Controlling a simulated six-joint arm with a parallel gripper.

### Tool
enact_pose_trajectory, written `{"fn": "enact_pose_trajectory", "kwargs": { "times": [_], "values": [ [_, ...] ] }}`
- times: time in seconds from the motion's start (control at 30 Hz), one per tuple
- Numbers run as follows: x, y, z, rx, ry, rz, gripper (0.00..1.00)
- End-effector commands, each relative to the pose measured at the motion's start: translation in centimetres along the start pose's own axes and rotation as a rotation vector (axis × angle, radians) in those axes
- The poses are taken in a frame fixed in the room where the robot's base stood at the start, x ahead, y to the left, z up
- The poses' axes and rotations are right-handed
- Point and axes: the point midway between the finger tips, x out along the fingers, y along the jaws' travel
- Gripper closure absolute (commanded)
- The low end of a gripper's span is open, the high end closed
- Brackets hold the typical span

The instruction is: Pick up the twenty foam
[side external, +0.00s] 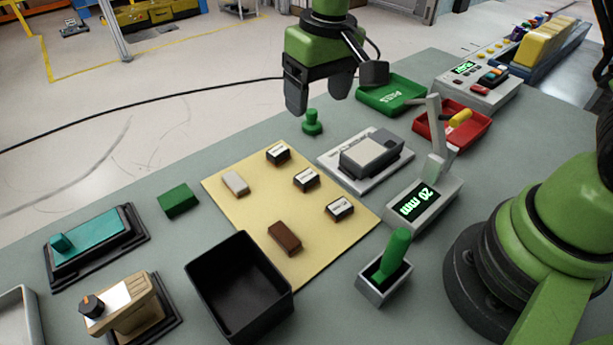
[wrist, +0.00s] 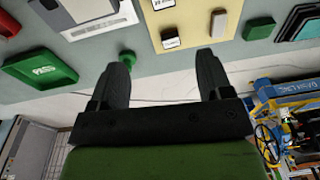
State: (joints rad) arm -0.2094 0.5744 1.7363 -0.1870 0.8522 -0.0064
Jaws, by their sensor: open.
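Three small black blocks with white labelled tops lie on the yellow mat (side external: 240,200): a far one (side external: 278,154), a middle one (side external: 306,180) and a near one (side external: 339,209). Their labels are too small to read, so I cannot tell which is the twenty foam. In the wrist view, one labelled block (wrist: 170,38) lies just beyond the fingertips, and part of another (wrist: 163,4) shows at the top edge. My gripper (side external: 317,98) is open and empty, raised above the bench's far side near the green knob (side external: 312,124). Its spread fingers also show in the wrist view (wrist: 164,62).
A beige block (side external: 235,183) and a brown block (side external: 285,238) share the mat. A black open bin (side external: 205,290) overlaps its near edge. A grey device (side external: 370,155), a "20 mm" display (side external: 417,203) and a green-handled lever (side external: 396,255) stand to the right. A green block (side external: 178,200) lies left.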

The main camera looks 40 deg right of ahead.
Motion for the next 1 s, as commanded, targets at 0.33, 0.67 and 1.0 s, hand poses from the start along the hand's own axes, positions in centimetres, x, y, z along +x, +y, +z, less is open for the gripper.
{"fn": "enact_pose_trajectory", "kwargs": {
  "times": [0.33,0.67,1.0],
  "values": [
    [7.2,-0.9,-0.5,-0.068,-0.095,0.046,0.28],
    [11.2,-0.8,-0.1,-0.067,-0.094,0.045,0.28],
    [15.7,-0.8,0.2,-0.067,-0.094,0.044,0.28]
  ]
}}
